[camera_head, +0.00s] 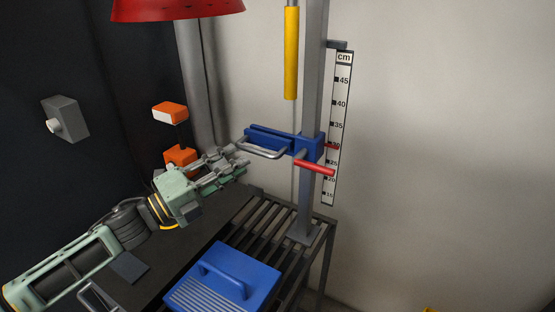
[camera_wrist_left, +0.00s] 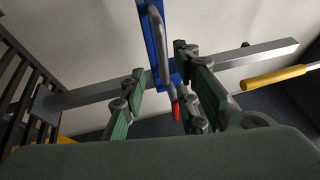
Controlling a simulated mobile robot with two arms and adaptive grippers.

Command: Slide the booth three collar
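The blue collar (camera_head: 308,146) sits around the grey upright post (camera_head: 313,60). A grey bar handle (camera_head: 266,153) runs along its left arm, and a red-gripped lever (camera_head: 315,167) sticks out in front. My left gripper (camera_head: 240,158) is open at the handle's left end. In the left wrist view, its fingers (camera_wrist_left: 158,68) are spread, with the handle (camera_wrist_left: 155,40) seen between them; contact cannot be told. The blue collar (camera_wrist_left: 156,20) and red lever tip (camera_wrist_left: 176,111) also show there. The right gripper is not in view.
A cm scale (camera_head: 338,125) stands right of the post, with a small red pointer near its middle. A yellow rod (camera_head: 291,55) hangs left of the post. A blue handled block (camera_head: 235,282) lies on the slatted bench (camera_head: 262,225). Orange blocks (camera_head: 170,112) are on the left.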

